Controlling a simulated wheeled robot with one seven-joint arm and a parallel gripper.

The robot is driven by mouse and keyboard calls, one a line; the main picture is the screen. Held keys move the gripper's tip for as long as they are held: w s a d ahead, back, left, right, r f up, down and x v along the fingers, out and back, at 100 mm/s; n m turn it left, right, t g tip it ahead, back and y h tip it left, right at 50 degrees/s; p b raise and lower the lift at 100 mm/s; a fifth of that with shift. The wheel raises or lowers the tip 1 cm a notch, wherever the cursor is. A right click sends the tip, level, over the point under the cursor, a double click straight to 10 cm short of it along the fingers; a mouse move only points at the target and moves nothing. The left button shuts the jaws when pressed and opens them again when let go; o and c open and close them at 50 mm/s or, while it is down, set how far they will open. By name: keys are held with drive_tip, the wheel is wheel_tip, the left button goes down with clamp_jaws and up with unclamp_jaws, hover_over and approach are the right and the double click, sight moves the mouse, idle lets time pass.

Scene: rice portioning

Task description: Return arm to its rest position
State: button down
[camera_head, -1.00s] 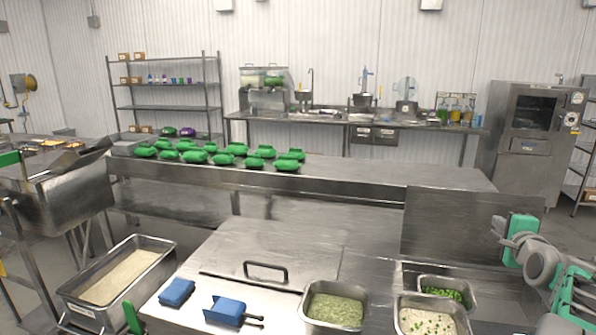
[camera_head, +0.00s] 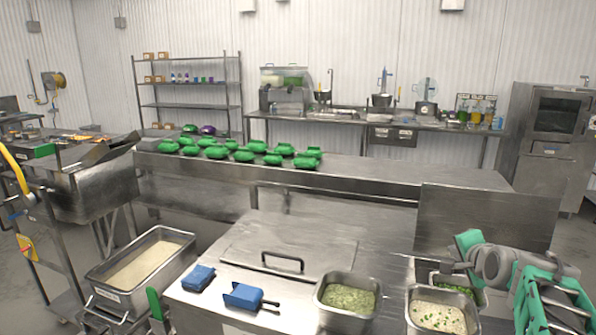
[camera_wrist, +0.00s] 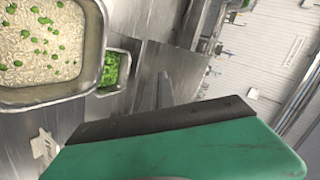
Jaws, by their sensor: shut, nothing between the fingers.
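My arm (camera_head: 492,264), grey and teal, is folded at the right edge of the head view, above the right end of the near counter. In the wrist view my gripper (camera_wrist: 170,140) shows as a teal part with a dark edge across the bottom. It is shut and holds nothing. A steel pan of rice with green bits (camera_wrist: 103,50) is at the upper left of the wrist view, apart from the gripper. It also shows in the head view (camera_head: 411,318).
A pan of green food (camera_head: 319,305) and a pan of peas (camera_head: 419,270) stand near the arm. A long rice bin (camera_head: 105,270) is at left.

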drive_tip(key=s+a+f+n+g+y, duration=0.1)
drive_tip(key=a+f+n, duration=0.1)
drive_tip(key=a, duration=0.3)
drive_tip(key=s+a+f+n+g+y, duration=0.1)
drive_tip(key=s+a+f+n, duration=0.1)
drive_tip(key=a, duration=0.3)
drive_tip(key=s+a+f+n+g, duration=0.3)
drive_tip(key=s+a+f+n, duration=0.2)
drive_tip(key=s+a, duration=0.3)
drive_tip(key=s+a+f+n+g, duration=0.4)
drive_tip(key=s+a, duration=0.4)
drive_tip(key=s, duration=0.4)
drive_tip(key=f+n, duration=0.1)
drive_tip(key=n, duration=0.1)
drive_tip(key=shift+s+a+n+y, duration=0.15)
drive_tip(key=shift+s+n+y, duration=0.15)
drive_tip(key=shift+s+n, duration=0.1)
